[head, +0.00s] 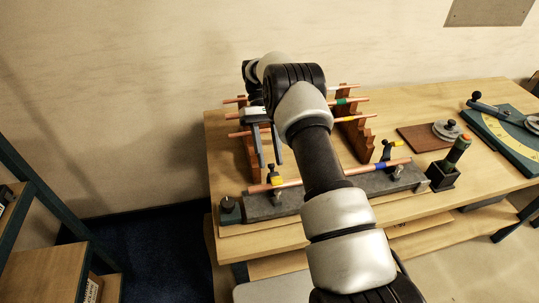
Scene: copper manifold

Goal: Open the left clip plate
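The long dark grey manifold block (325,191) lies along the front of the workbench, with a copper pipe (290,184) along its top. The left clip plate (277,180), small with yellow and dark parts, sits on the block near its left end. It is too small to tell whether it is open or shut. My gripper (270,163) points down just above and behind it in the picture. Its two fingers stand apart with nothing seen between them. Whether a finger touches the clip cannot be told.
Wooden racks (355,137) hold several copper pipes with coloured bands behind the block; my arm hides part of them. A black holder (443,176), a brown board (418,139) and a green bending plate (507,138) stand at the right.

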